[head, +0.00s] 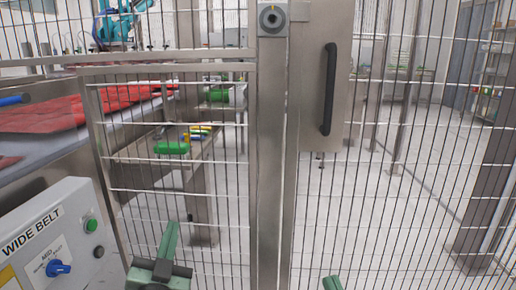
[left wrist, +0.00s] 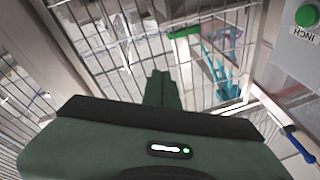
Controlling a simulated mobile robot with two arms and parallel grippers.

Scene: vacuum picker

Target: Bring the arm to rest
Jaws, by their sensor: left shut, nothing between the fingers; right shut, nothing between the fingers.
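My left gripper (head: 170,232) is at the bottom left of the head view, dark green and grey. Its fingers are together and empty, pointing up toward the wire mesh fence (head: 150,190). In the left wrist view the left gripper's shut fingers (left wrist: 162,76) stand in front of the mesh with nothing between them. Only the green tip of my right gripper (head: 332,282) shows at the bottom edge of the head view, with its fingers shut and empty. The rest of the right arm is out of view.
A grey control box (head: 55,235) labelled WIDE BELT, with a blue knob and green button, stands at the left. A steel gate post (head: 270,150) and a door with a black handle (head: 329,90) are ahead. Behind the mesh are a belt with red packs (head: 45,115) and a teal robot arm (head: 118,25).

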